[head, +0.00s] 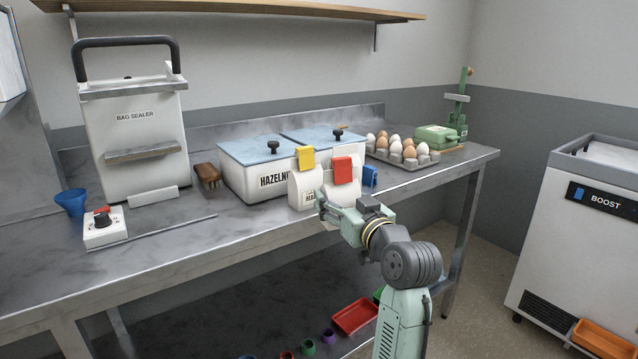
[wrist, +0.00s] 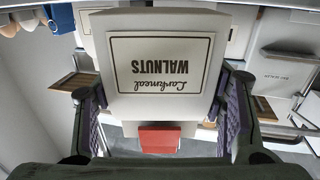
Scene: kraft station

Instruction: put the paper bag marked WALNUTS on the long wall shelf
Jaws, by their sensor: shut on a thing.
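The white paper bag marked WALNUTS (wrist: 160,85) fills the middle of the wrist view, its label upside down in the picture. Its red clip (wrist: 159,138) also shows in the head view (head: 343,169). My gripper (wrist: 163,118) is shut on this bag, one finger on each side. In the head view my gripper (head: 336,212) is at the counter's front edge, and the bag's lower part is mostly hidden. I cannot tell whether the bag touches the counter. The long wooden wall shelf (head: 250,9) runs along the back wall, high above the counter; its upper surface is not visible.
Another white bag (head: 302,190) with a yellow clip (head: 305,158) stands just left. Behind are the HAZELNUT bin (head: 245,184) and a blue item (head: 370,177). An egg tray (head: 412,162) and green device (head: 437,137) stand right, the bag sealer (head: 138,130) left. Open air lies below the shelf.

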